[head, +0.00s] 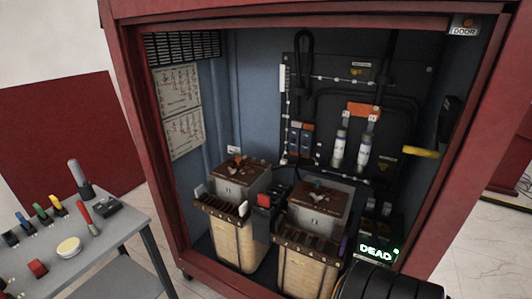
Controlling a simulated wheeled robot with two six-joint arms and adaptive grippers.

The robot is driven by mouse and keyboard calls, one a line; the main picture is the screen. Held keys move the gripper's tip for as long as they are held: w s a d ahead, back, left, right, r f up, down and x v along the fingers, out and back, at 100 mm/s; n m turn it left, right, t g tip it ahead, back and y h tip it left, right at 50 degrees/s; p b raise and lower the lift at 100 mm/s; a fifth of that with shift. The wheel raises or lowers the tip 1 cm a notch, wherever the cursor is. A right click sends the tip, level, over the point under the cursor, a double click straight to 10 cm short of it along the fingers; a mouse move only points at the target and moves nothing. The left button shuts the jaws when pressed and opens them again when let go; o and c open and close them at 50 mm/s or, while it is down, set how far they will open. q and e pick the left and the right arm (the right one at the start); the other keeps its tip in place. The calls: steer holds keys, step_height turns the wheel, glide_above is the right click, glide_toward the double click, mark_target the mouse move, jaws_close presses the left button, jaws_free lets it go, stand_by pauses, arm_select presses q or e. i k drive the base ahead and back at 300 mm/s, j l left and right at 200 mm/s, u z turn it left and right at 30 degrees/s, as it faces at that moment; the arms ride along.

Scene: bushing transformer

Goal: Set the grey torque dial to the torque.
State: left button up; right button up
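I cannot make out the grey torque dial for certain. On the grey side table (112,238) at the left, a tool with a light grey handle (75,173) stands upright in a dark holder. A small dark box (108,207) lies just right of it; its markings are too small to read. No torque value is readable. No gripper fingers show. A black ribbed rounded shape at the bottom right edge may be part of my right arm; it is cut off by the frame.
A red cabinet (119,85) stands open, with two transformers (238,240) (307,262) inside. A lit green DEAD display (376,252) is at its lower right. The side table also carries several coloured-handled items, a red-handled tool (83,212) and a cream disc (68,247).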

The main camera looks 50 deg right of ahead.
mark_target(105, 201)
steer(key=i+j+z, duration=0.1)
steer(key=j+z, duration=0.15)
steer(key=z, duration=0.2)
steer(key=j+z, duration=0.3)
steer(key=z, duration=0.2)
steer(key=j+z, duration=0.3)
steer(key=z, duration=0.15)
steer(key=j+z, duration=0.45)
steer(key=k+j, duration=0.1)
steer(key=j, duration=0.25)
steer(key=k+j+z, duration=0.15)
steer(key=j, duration=0.2)
steer(key=k+j, duration=0.1)
steer(key=j, duration=0.25)
steer(key=k+j+z, duration=0.15)
steer(key=j, duration=0.2)
